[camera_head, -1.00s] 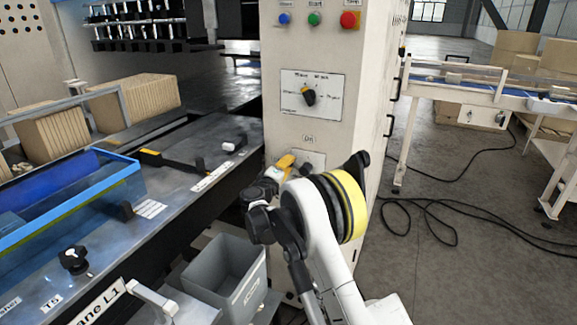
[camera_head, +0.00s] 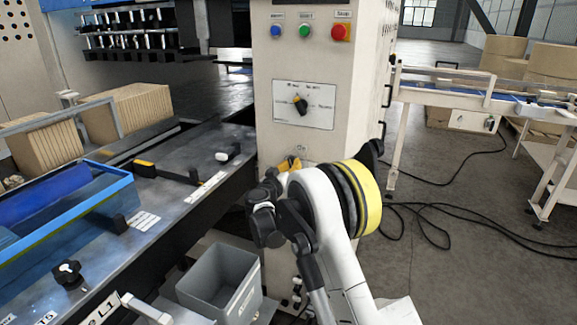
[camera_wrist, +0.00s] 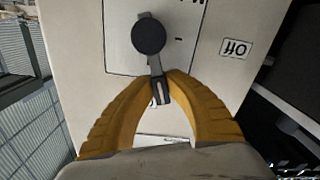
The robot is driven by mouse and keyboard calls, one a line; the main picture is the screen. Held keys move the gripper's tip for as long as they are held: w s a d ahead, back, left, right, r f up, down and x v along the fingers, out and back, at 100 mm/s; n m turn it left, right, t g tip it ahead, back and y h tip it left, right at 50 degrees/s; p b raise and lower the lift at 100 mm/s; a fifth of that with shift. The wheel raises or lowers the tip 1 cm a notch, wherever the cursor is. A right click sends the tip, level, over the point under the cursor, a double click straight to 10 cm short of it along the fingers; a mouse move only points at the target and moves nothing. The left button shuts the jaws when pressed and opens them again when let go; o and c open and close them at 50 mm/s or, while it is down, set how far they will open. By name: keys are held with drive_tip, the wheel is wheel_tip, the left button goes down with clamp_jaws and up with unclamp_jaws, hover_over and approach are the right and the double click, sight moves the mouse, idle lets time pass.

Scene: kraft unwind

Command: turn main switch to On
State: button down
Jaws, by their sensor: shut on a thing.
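My gripper's yellow fingers (camera_head: 289,164) are at the lower front of the cream cabinet, partly hidden by my arm. In the wrist view, my gripper (camera_wrist: 161,83) is shut on the main switch's lever (camera_wrist: 160,91), with one finger on each side of it. The lever is grey and dark and has a round black knob (camera_wrist: 148,36) beyond the fingertips, toward the top of the picture. A label reading Off (camera_wrist: 236,47) sits to the right of the knob, apart from it. In the head view, my arm and gripper cover most of the switch.
The cabinet (camera_head: 265,100) also has a selector dial (camera_head: 300,104) and blue, green and red buttons (camera_head: 341,32) above. A machine bed (camera_head: 150,190) and a grey bin (camera_head: 217,283) stand at left. A conveyor (camera_head: 470,85) and floor cables (camera_head: 440,215) are at right.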

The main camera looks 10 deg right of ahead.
drive_tip(key=shift+s+d+r+m, duration=0.1)
drive_tip(key=shift+s+d+m, duration=0.3)
drive_tip(key=shift+m, duration=0.55)
drive_tip(key=shift+s+d+r+m, duration=0.15)
drive_tip(key=shift+d+m, duration=0.3)
drive_tip(key=shift+m, duration=0.5)
drive_tip(key=c, duration=1.3)
unclamp_jaws()
drive_tip(key=shift+d+f, duration=0.1)
drive_tip(key=shift+c, duration=0.2)
drive_tip(key=v, duration=1.2)
